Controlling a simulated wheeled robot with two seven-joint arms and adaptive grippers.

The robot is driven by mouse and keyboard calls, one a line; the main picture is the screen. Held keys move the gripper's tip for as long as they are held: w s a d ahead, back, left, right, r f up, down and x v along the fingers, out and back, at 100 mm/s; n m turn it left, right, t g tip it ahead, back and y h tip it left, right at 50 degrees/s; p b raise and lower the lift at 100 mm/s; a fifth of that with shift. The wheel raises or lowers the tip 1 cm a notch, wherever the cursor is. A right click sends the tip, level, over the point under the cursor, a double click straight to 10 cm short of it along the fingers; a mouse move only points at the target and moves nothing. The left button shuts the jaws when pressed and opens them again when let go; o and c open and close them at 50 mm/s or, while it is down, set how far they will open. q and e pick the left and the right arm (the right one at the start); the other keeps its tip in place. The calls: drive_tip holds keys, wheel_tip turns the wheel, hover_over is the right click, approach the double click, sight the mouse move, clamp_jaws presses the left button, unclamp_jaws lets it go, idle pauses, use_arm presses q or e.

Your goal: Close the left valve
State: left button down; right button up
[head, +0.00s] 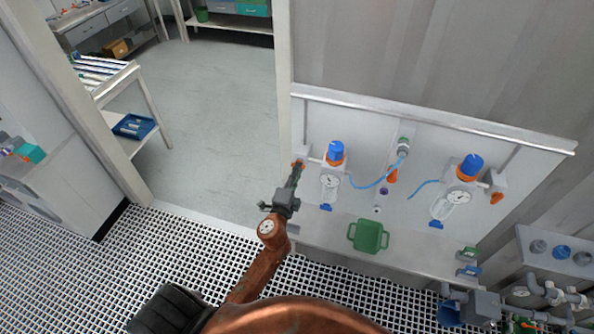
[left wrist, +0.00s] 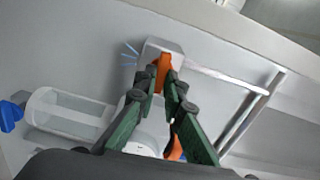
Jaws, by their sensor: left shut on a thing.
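The left valve's orange handle (head: 298,163) is at the left end of the white wall panel, beside the left vessel (head: 329,187) with its blue cap (head: 336,150). In the left wrist view the orange handle (left wrist: 164,66) sticks out of a pale block (left wrist: 157,47). My left gripper (head: 296,170) reaches up to the handle from below. In the left wrist view its green-and-black fingers (left wrist: 164,82) are shut on the handle, one on each side. The fingertips partly hide the handle. My right gripper is not in view.
A second vessel (head: 458,196) with an orange valve handle (head: 496,198) is at the right of the panel. A green tray (head: 368,236) lies on the ledge. Blue tubing (head: 370,184) crosses the panel. Open floor (head: 215,110) lies beyond the doorway at left.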

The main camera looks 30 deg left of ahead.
use_arm(q)
drive_tip(key=shift+m, duration=0.4)
drive_tip(key=c, duration=2)
unclamp_jaws()
drive_tip(key=v, duration=1.2)
drive_tip(key=shift+d, duration=0.1)
